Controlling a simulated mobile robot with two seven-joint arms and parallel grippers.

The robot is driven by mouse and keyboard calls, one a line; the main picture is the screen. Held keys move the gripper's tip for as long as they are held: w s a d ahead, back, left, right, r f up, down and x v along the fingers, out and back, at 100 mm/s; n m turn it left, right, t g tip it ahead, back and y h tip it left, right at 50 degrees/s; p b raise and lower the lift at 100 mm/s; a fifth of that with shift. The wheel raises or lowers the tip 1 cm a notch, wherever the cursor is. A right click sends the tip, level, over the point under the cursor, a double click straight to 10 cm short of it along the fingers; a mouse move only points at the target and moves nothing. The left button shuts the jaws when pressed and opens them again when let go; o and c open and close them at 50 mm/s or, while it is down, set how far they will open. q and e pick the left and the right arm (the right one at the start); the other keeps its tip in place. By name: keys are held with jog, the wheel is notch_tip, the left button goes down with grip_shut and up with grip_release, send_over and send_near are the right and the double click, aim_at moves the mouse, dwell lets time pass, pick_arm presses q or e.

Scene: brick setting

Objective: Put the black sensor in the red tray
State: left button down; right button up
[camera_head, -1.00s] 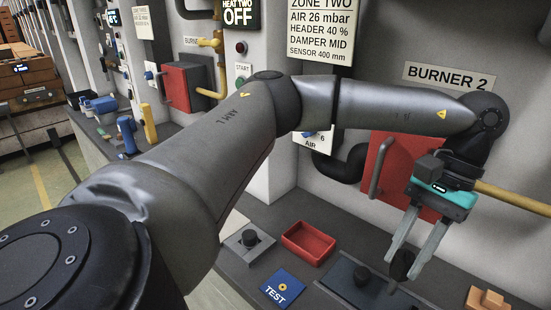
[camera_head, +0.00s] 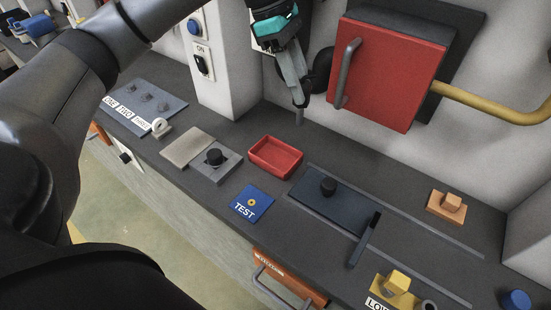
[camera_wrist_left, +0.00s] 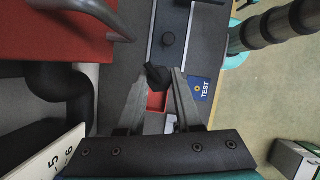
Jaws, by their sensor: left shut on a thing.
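My left gripper (camera_head: 296,84) is shut on the black sensor (camera_head: 301,97), a small dark piece at its fingertips with a thin stem pointing down. In the left wrist view the sensor (camera_wrist_left: 157,76) sits between the two fingertips (camera_wrist_left: 160,82). The red tray (camera_head: 275,172) lies on the dark counter, below and nearer than the gripper in the head view, and looks empty. In the left wrist view the tray (camera_wrist_left: 156,104) shows partly behind the fingers and sensor. The sensor is held above the counter, apart from the tray. My right gripper is not in view.
A red burner door (camera_head: 391,75) with a grey handle stands right of the gripper. On the counter are a blue TEST plate (camera_head: 251,211), a grey block with a black knob (camera_head: 215,157), a dark plate with a knob (camera_head: 328,187) and an orange block (camera_head: 447,208).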

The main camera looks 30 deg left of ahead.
pick_arm(q)
jog(key=w+a+r+n+t+y, duration=0.25)
jog(key=a+n, duration=0.35)
jog(key=n, duration=0.3)
jog(key=shift+n+t+h, duration=0.25)
jog(key=shift+n, duration=0.05)
jog(key=f+b, duration=0.1)
jog(key=f, duration=0.5)
jog(key=f+b, duration=0.1)
jog(key=f, duration=0.6)
jog(key=f+b, duration=0.1)
jog(key=f, duration=0.5)
jog(key=shift+s+a+f, duration=0.25)
jog(key=shift+s+f, duration=0.05)
jog(key=shift+f, duration=0.1)
jog(key=c, duration=0.6)
grip_release()
jog(key=p+v, duration=0.1)
jog(key=v, duration=1.1)
